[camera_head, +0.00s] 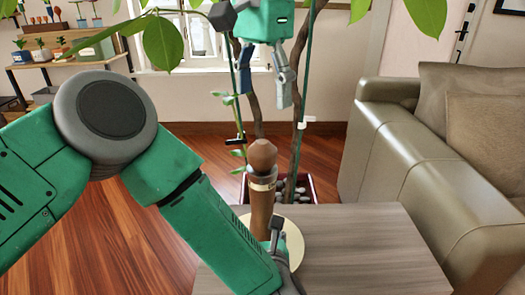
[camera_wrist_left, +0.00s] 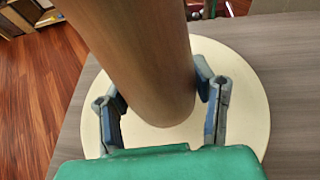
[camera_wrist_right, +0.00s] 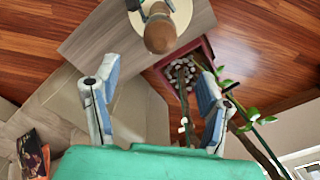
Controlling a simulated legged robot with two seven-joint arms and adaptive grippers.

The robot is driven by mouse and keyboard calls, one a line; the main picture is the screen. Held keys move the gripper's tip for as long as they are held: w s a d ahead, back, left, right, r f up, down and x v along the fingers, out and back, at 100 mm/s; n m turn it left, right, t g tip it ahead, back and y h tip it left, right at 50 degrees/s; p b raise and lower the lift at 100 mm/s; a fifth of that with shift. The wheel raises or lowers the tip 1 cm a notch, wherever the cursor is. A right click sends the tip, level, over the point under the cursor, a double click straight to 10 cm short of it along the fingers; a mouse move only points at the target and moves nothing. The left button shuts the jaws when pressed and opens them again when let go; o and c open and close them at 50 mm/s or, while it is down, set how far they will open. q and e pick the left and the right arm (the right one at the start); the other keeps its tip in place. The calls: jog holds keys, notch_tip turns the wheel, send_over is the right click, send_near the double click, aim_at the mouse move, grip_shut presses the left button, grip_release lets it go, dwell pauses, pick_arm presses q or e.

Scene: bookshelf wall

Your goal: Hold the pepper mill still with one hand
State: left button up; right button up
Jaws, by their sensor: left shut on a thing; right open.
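The pepper mill (camera_head: 262,212) is brown wood with a rounded knob and a pale band below it. It stands upright on a round cream board (camera_wrist_left: 252,110) on the table. My left gripper (camera_head: 270,242) is shut around the mill's lower body; in the left wrist view its fingers press on both sides of the mill (camera_wrist_left: 140,65). My right gripper (camera_head: 264,84) is open and empty, high above and beyond the mill, pointing down. In the right wrist view the mill's knob (camera_wrist_right: 160,34) shows ahead, beyond the open fingers (camera_wrist_right: 154,95).
The grey wooden table (camera_head: 370,250) has clear space to the right of the board. A potted plant (camera_head: 300,150) with thin trunks and stakes rises just behind the table, close to my right gripper. A beige sofa (camera_head: 430,150) stands at right, a plant shelf (camera_head: 70,60) at back left.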

aim_at(262, 141)
notch_tip(262, 141, down, 12)
jog(key=shift+r, duration=0.15)
dwell(0.3)
jog(key=c, duration=1.2)
